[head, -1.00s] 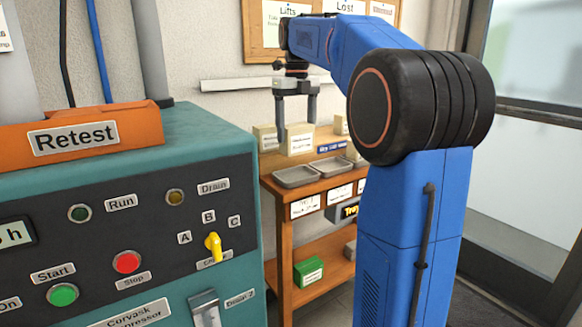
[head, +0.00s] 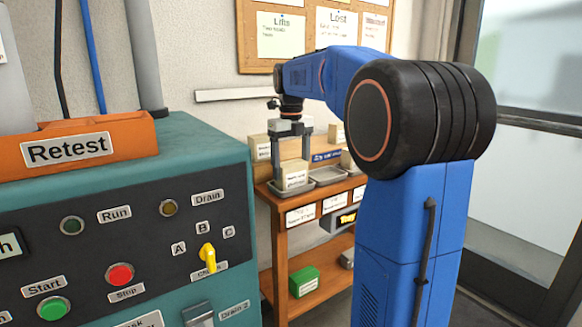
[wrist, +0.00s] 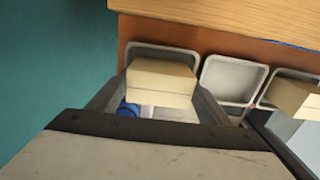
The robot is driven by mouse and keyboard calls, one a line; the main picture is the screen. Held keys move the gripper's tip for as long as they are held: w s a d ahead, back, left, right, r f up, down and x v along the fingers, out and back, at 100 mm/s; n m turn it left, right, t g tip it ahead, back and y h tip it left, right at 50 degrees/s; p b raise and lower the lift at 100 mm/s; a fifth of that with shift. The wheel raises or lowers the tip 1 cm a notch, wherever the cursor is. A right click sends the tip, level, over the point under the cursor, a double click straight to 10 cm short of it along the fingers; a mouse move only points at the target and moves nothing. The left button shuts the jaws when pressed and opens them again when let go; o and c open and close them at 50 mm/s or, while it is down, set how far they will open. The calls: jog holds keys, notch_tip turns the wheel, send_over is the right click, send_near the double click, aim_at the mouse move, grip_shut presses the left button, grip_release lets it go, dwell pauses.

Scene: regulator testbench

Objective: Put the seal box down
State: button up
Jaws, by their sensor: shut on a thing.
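My gripper (head: 292,162) points down and is shut on a small cream box (head: 293,176), which has a label in the head view. The held box (wrist: 161,82) also shows between the two fingers in the wrist view. It is at the leftmost grey tray (wrist: 162,50), low over it in the head view (head: 300,188). In the wrist view the box hides much of that tray. I cannot tell whether the box touches the tray. The box's label is too small to read, so I cannot confirm that it is the seal box.
An empty tray (wrist: 232,80) is to the right. Beyond it, another tray holds a cream box (wrist: 295,95). A raised wooden shelf (wrist: 220,22) with boxes stands behind the trays. The teal machine (head: 200,145) is close on the left.

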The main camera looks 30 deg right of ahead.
jog(key=shift+f, duration=0.1)
jog(key=o, duration=1.2)
notch_tip(320, 180, up, 12)
